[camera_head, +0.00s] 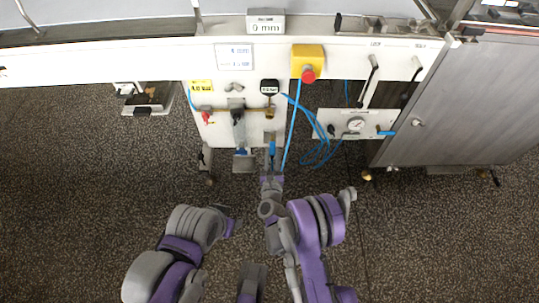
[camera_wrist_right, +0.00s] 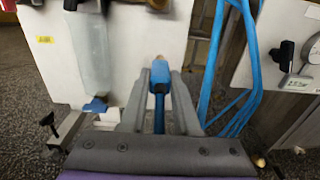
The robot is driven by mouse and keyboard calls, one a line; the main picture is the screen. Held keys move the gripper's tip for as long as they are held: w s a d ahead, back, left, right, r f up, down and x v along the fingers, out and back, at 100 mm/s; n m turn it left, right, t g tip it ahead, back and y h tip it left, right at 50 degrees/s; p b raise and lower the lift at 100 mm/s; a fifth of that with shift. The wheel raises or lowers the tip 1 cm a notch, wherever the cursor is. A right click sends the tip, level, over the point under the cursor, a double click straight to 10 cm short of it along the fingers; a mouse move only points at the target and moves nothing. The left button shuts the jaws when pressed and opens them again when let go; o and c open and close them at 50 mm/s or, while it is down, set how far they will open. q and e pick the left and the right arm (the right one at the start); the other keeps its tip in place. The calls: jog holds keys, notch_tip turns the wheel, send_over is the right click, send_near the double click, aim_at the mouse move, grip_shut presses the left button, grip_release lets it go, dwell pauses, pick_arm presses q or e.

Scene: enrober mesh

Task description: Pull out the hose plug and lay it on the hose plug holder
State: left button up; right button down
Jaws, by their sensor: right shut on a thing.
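My right gripper (camera_head: 271,172) is shut on the blue hose plug (camera_head: 271,150), just in front of the white machine panel. In the right wrist view the plug (camera_wrist_right: 158,78) stands between the two grey fingers (camera_wrist_right: 160,95), its pale metal tip pointing away from me. A brass fitting (camera_head: 270,113) is on the panel above; its lower end (camera_wrist_right: 157,4) shows at the top of the wrist view. The plug tip looks apart from it. I cannot clearly make out the hose plug holder. My left gripper (camera_head: 231,228) is low at the left, its fingers not clear.
Blue hoses (camera_head: 293,125) hang to the right of the plug. A gauge panel (camera_head: 355,125) and a grey cabinet (camera_head: 450,100) stand further right. A yellow box with a red button (camera_head: 308,73) is above. A clear container (camera_wrist_right: 90,50) hangs left of the plug. The floor in front is open.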

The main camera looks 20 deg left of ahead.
jog(key=shift+s+a+f, duration=0.1)
jog(key=shift+a+f, duration=0.35)
jog(key=shift+a, duration=0.05)
jog(key=shift+f+x, duration=0.2)
jog(key=shift+x, duration=0.9)
jog(key=shift+f+x, duration=0.2)
jog(key=shift+x, duration=0.9)
jog(key=shift+w+a+f, duration=0.1)
jog(key=shift+w+f, duration=0.1)
jog(key=shift+f, duration=0.1)
jog(key=shift+f+b, duration=0.75)
jog(key=c, duration=0.6)
grip_release()
jog(key=shift+o, duration=0.2)
jog(key=shift+s, duration=0.15)
